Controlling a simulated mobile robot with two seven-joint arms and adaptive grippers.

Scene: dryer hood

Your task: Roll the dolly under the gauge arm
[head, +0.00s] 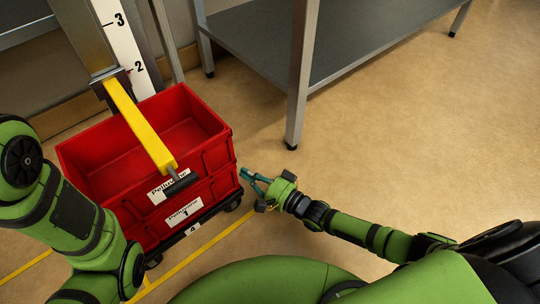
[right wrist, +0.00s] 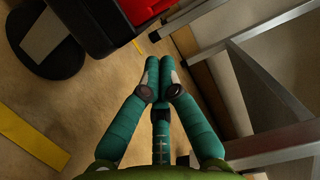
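The dolly (head: 216,211) is a low black frame on wheels, carrying two stacked red crates (head: 72,156) with white labels. The yellow gauge arm (head: 137,121) reaches from its post across the top crate. Its dark end foot (head: 181,184) shows over the crate's near side; whether it touches cannot be told. My right gripper (head: 246,177) is just right of the crates, low down, with nothing seen in it. In the right wrist view its teal fingertips (right wrist: 159,66) are together, and a red crate (right wrist: 88,16) shows beyond. My left arm is at the left; its gripper is out of view.
The numbered scale post (head: 127,42) stands behind the crates. A grey metal table (head: 299,75) with a low shelf stands at the back, one leg close to the crates' right. Yellow lines (head: 207,246) mark the floor. The floor at right is clear.

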